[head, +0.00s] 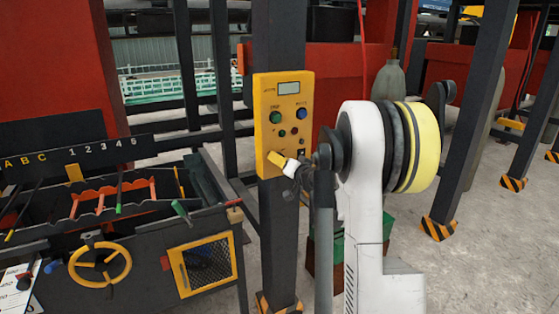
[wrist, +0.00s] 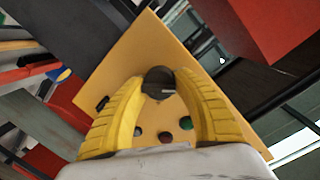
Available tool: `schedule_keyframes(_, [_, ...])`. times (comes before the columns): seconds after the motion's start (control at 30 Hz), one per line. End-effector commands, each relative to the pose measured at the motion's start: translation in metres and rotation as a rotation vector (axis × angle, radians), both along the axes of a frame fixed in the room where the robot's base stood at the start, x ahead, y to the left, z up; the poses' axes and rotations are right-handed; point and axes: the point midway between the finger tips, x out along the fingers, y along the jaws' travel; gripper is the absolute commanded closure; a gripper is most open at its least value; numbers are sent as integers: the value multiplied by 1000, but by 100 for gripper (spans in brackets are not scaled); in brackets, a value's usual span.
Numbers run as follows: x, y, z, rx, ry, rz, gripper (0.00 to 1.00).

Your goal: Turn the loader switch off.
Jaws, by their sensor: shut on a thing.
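The yellow control panel (head: 265,95) is mounted on a dark post in the head view and also fills the middle of the wrist view (wrist: 125,55). In the wrist view a dark round knob (wrist: 158,78), which looks like the loader switch, sits between my yellow fingers. A pale line marks its face. The fingers are shut on the knob, one on each side. I cannot tell from the marking whether the switch is on or off.
Above my gripper the panel carries a green button (head: 276,117), a blue button (head: 302,114), small lamps and a display (head: 289,88). A small black part (head: 302,153) is close by. A dark machine with a yellow handwheel (head: 100,264) stands left. Floor is open at right.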

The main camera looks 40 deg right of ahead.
Motion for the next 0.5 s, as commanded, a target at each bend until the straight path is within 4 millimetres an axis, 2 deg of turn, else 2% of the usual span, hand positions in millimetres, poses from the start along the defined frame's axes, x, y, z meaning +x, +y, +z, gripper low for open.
schedule_keyframes(0.47, [0, -1, 1, -11, 2, -2, 95])
schedule_keyframes(0.5, [0, -1, 1, -11, 2, -2, 53])
